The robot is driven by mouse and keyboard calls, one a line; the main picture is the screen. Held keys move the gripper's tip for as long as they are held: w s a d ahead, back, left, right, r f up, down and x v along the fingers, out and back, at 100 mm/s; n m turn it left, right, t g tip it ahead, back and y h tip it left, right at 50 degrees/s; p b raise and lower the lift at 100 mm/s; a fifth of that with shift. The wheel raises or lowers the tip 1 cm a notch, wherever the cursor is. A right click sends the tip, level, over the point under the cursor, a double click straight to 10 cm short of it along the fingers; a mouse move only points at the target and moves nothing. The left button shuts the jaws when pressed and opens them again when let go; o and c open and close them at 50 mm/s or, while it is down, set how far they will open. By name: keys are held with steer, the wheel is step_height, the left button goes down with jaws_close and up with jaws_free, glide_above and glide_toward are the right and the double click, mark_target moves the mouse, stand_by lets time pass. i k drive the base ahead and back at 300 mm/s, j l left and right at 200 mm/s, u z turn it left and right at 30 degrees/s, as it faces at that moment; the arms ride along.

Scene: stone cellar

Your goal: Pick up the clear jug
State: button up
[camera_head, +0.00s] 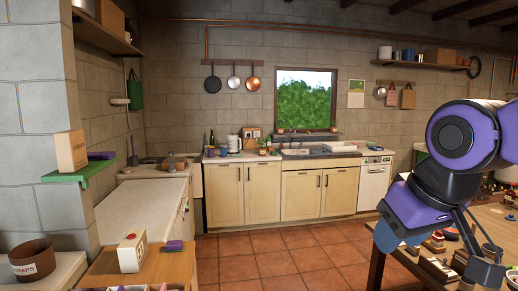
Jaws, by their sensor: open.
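I cannot make out a clear jug with certainty. A small greyish, jug-like vessel (172,163) stands at the far end of the left counter, by the corner, but it is too small to tell if it is clear. My gripper (481,252) hangs at the right on my purple and black arm, over or in front of the cluttered wooden table. It is open, with no held object visible. It is far from the greyish vessel. My arm hides part of the table and the wall behind.
The wooden table (487,215) at the right carries many small items. A wooden surface (165,268) with a white box (132,252) is at the near left, beside a brown scraps bin (32,260). Cream cabinets (245,195) line the back. The tiled floor (285,255) between is clear.

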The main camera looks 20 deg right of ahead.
mark_target(257, 147)
steer(key=i+l+z, duration=0.1)
steer(key=i+l, duration=0.15)
steer(key=i, duration=0.3)
steer(key=i+l, duration=0.15)
steer(key=i, duration=0.4)
steer(key=i+l+z, duration=0.15)
steer(key=i, duration=2.1)
steer(key=i+z, duration=0.3)
steer(key=i, duration=0.6)
steer(key=i+j+z, duration=0.1)
steer(key=i+z, duration=0.15)
steer(key=i, duration=0.65)
steer(key=i+l+u, duration=0.15)
steer(key=i+l, duration=0.7)
steer(key=i, duration=0.1)
